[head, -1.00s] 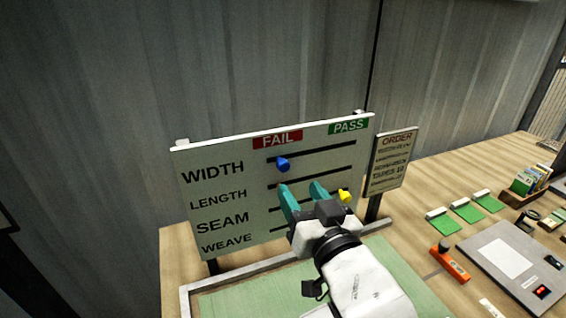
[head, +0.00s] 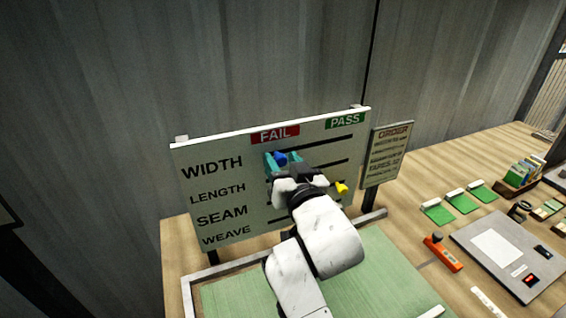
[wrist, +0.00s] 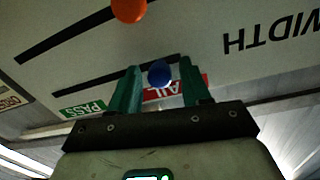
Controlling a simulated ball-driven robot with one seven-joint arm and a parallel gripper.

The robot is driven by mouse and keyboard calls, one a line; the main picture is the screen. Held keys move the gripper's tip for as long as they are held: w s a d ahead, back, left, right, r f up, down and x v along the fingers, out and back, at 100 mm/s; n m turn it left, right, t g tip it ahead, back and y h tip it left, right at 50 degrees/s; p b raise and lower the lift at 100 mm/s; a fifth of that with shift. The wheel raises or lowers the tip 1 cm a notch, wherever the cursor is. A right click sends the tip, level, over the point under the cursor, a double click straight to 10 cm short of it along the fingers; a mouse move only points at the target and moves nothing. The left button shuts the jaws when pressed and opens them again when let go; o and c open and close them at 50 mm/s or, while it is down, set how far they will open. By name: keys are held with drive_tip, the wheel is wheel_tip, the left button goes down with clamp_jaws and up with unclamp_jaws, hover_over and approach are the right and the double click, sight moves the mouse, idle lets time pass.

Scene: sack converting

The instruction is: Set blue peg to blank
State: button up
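The blue peg (head: 280,158) stands in the top slot, the WIDTH row, below the red FAIL label on the white board (head: 215,160). My gripper (head: 283,161) is at the board with its teal fingers on either side of the peg. In the wrist view, the blue peg (wrist: 159,74) shows between the open fingers of my gripper (wrist: 160,80), with small gaps seen on both sides. The FAIL label is partly hidden behind the peg and fingers there.
A yellow peg (head: 342,188) sits lower right on the board. An orange peg (wrist: 129,8) shows on another slot in the wrist view. An order sign (head: 387,155) stands right of the board. The green mat (head: 375,275) below is clear.

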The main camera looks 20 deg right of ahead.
clamp_jaws()
idle(0.5)
